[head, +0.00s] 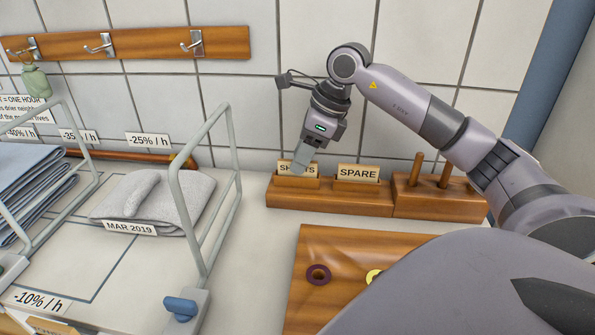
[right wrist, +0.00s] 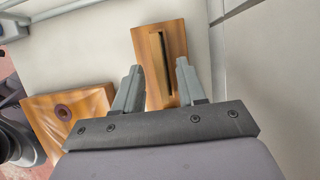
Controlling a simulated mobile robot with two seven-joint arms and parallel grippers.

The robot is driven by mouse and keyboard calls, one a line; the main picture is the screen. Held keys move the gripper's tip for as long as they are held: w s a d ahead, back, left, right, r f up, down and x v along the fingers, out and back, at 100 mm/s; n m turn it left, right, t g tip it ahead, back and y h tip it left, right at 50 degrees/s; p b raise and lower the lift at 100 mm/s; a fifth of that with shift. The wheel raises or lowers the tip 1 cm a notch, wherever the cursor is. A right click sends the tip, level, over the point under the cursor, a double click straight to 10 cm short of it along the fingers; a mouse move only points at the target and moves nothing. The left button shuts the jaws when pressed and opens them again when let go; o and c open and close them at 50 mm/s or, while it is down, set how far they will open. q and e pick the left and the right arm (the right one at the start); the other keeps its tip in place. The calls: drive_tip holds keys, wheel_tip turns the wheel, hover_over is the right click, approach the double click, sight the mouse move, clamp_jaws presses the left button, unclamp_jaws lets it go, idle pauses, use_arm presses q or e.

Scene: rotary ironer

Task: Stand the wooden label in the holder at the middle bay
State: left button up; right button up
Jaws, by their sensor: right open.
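A small wooden label marked SHIRTS (head: 283,169) stands upright at the left part of a long wooden block (head: 287,200) by the wall. A second label, SPARE (head: 358,173), stands to its right on the same block. My right gripper (head: 301,162) hangs over the SHIRTS label, its finger hiding the middle of the word. In the right wrist view the gripper (right wrist: 158,82) is open, with nothing held between its fingers. A wooden block (right wrist: 177,38) with a long dark slot lies between and beyond the fingers. I cannot tell whether the fingers touch anything. My left gripper is not in view.
A wooden block with pegs (head: 437,193) adjoins on the right. A wooden board (head: 325,245) with a dark ring (head: 318,274) lies in front. Left, metal rails (head: 207,180) flank a bay with a grey towel (head: 165,200) tagged MAR 2019. A hook rail (head: 130,45) is above.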

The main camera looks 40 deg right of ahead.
drive_tip(key=shift+w+a+f, duration=0.1)
drive_tip(key=shift+w+f, duration=0.05)
drive_tip(key=shift+f, duration=0.35)
clamp_jaws()
